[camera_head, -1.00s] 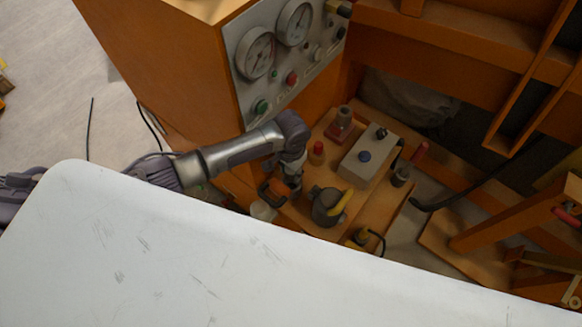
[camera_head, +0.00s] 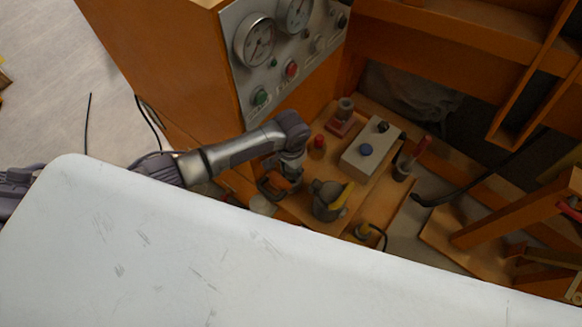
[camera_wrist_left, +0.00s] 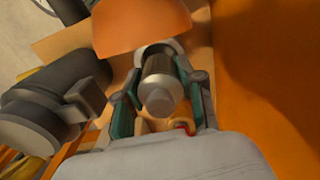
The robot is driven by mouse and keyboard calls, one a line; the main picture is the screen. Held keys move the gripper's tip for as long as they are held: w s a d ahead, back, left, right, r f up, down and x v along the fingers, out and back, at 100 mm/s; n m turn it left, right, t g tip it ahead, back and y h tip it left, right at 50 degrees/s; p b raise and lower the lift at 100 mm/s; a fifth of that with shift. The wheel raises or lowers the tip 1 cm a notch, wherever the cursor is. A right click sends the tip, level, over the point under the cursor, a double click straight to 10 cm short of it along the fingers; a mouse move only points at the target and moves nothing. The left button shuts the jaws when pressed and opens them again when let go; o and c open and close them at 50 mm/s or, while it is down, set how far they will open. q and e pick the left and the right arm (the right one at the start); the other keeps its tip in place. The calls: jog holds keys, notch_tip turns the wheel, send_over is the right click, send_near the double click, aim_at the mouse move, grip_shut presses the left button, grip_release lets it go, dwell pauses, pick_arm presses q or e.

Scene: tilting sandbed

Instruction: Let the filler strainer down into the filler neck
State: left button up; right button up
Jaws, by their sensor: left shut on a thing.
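My left gripper (camera_head: 279,188) hangs over the left end of the wooden bench, seen only in part in the head view. In the left wrist view its teal-padded fingers (camera_wrist_left: 155,100) are shut on a metallic cylinder with a pale rounded end (camera_wrist_left: 160,85), which looks like the filler strainer. A pale rim shows just behind the strainer; I cannot tell whether it is part of it or the filler neck. A small whitish cup-like thing (camera_head: 262,206) stands beside the gripper in the head view. I cannot identify the filler neck for certain. My right gripper is not in view.
The orange cabinet with gauges (camera_head: 253,41) rises at the back left.

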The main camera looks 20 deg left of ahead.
pick_arm(q)
jog(key=shift+p, duration=0.35)
jog(key=shift+p, duration=0.6)
dwell(1.1)
jog(key=shift+f+b, duration=0.85)
jog(key=shift+f, duration=0.4)
jog(key=shift+r, duration=0.15)
jog(key=shift+r+p, duration=0.85)
jog(key=shift+p, duration=0.3)
jog(key=shift+p, duration=0.65)
dwell(1.2)
jog(key=shift+f+b, duration=0.75)
jog(key=shift+f, duration=0.3)
jog(key=o, duration=1.2)
